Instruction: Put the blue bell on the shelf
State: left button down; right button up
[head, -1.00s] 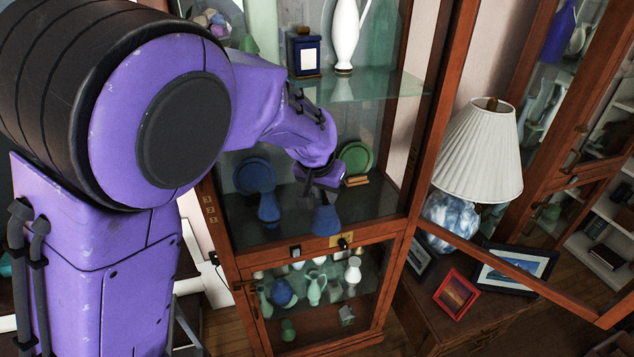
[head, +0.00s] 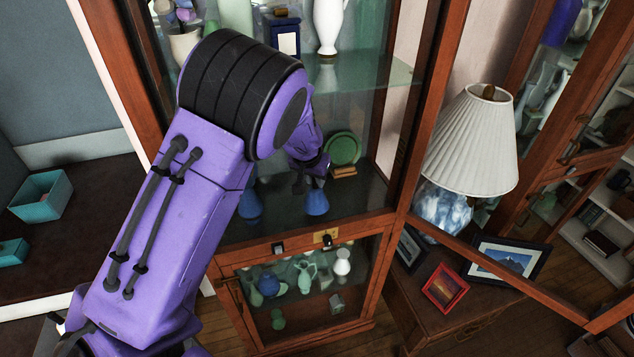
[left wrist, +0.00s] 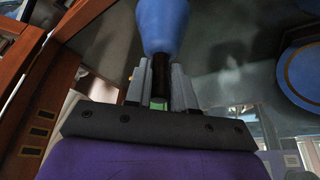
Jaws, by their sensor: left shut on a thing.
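The blue bell (head: 316,203) is inside the open cabinet, over the dark shelf (head: 285,228). My left gripper (head: 310,178) is above it, shut on its handle. In the left wrist view the bell (left wrist: 164,25) points away from the gripper, its dark handle (left wrist: 160,72) between the two fingers (left wrist: 160,88). I cannot tell whether the bell's rim touches the shelf. My right gripper is not in view.
A blue vase (head: 249,205) stands left of the bell, and a green plate (head: 343,149) on a stand is behind it. A blue plate (left wrist: 302,72) shows in the left wrist view. A glass shelf (head: 360,75) is above. The open door frame (head: 500,275) extends right.

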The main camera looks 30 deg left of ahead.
aim_at(316, 185)
pick_arm(q)
jog(key=x, duration=0.3)
jog(key=shift+s+f, duration=0.1)
jog(key=shift+s, duration=0.2)
jog(key=shift+s+d, duration=0.1)
jog(key=shift+s, duration=0.2)
jog(key=c, duration=1.2)
grip_release()
jog(key=shift+o, duration=1.2)
jog(key=shift+w, duration=0.2)
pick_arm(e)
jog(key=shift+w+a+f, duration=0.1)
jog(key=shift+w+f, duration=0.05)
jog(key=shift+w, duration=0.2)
